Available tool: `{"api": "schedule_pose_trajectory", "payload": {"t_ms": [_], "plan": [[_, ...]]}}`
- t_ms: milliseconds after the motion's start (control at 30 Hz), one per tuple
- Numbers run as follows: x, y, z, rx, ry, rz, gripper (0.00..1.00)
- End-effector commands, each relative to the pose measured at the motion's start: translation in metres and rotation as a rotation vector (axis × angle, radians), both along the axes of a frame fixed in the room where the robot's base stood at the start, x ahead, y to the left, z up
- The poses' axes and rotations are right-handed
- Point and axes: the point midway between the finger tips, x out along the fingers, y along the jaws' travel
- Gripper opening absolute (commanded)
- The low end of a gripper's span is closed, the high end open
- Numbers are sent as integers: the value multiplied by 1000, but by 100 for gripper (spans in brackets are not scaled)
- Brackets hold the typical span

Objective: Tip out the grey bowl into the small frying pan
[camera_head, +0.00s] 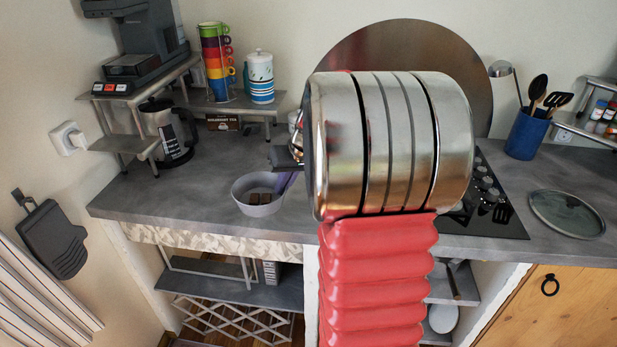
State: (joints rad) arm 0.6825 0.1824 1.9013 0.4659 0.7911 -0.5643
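The grey bowl (258,209) stands upright on the counter, left of my arm, with a few brown cube-like pieces (261,198) inside. My arm's large silver and red links fill the middle of the view. Only a little of my gripper (287,181) shows past them, at the bowl's right rim. I cannot tell whether it touches the rim or how its fingers stand. I see no small frying pan; the part of the counter and hob behind my arm is hidden.
A black hob (489,206) lies right of my arm, with a glass lid (567,213) farther right. A blue utensil pot (527,135) stands behind. A kettle (171,134) and shelf stand at left. Counter left of the bowl is clear.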

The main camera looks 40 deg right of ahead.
Motion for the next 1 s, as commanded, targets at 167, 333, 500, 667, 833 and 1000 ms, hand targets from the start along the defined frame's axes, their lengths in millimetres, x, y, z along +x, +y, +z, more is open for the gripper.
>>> {"api": "schedule_pose_trajectory", "payload": {"t_ms": [167, 333, 500, 667, 833, 1000], "plan": [[21, 39, -13, 2, -2, 65, 0], [36, 75, -26, 2, -3, 121, 0], [48, 111, -40, 4, -3, 175, 0], [58, 148, -52, 3, -3, 230, 0], [65, 188, -65, 1, -2, 291, 0], [68, 228, -78, 0, 2, 348, 0]]}}
